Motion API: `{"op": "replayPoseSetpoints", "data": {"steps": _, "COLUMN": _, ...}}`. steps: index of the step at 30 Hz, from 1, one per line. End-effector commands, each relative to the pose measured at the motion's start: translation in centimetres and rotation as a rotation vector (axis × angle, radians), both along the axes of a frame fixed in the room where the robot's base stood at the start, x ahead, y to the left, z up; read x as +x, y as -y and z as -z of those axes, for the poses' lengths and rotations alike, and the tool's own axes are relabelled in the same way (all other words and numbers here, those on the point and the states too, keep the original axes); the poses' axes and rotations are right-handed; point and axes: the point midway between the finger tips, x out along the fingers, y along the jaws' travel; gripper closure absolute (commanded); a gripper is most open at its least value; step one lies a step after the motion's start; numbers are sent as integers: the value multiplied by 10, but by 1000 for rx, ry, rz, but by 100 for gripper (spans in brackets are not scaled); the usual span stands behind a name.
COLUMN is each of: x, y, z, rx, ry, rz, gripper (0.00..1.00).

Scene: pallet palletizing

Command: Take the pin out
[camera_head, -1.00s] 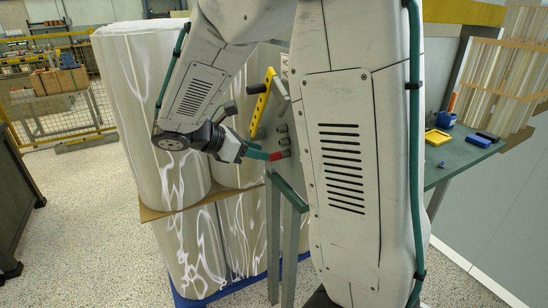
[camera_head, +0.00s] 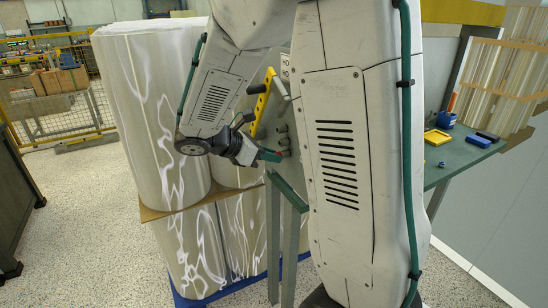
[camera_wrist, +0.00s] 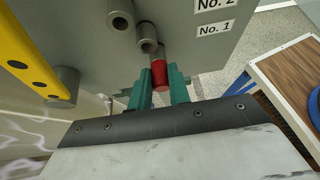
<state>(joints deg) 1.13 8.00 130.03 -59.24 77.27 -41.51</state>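The red pin (camera_wrist: 159,74) sits at the mouth of a grey tube socket (camera_wrist: 149,45) beside the No. 1 label in the wrist view. My gripper (camera_wrist: 161,88) has its two teal fingers either side of the pin, with little or no gap visible. I cannot tell whether they press on it. In the head view my gripper (camera_head: 272,155) reaches the grey panel (camera_head: 289,185), and its fingers hide the pin.
Another grey tube (camera_wrist: 119,21) stands up-left of the socket, and a yellow bar (camera_wrist: 25,62) is at the left. White wrapped rolls (camera_head: 150,110) stand close beside my forearm. A green table (camera_head: 460,157) with small blue and yellow trays is at the right.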

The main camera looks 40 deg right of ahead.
Motion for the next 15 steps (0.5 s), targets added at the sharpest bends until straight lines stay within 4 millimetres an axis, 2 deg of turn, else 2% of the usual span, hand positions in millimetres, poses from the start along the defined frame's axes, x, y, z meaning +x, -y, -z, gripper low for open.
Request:
{"op": "replayPoseSetpoints", "data": {"steps": 8, "x": 1, "y": -1, "z": 0, "rx": 0, "ry": 0, "rz": -1, "gripper": 100}}
{"op": "replayPoseSetpoints", "data": {"steps": 15, "x": 4, "y": -11, "z": 0, "rx": 0, "ry": 0, "rz": -1, "gripper": 100}}
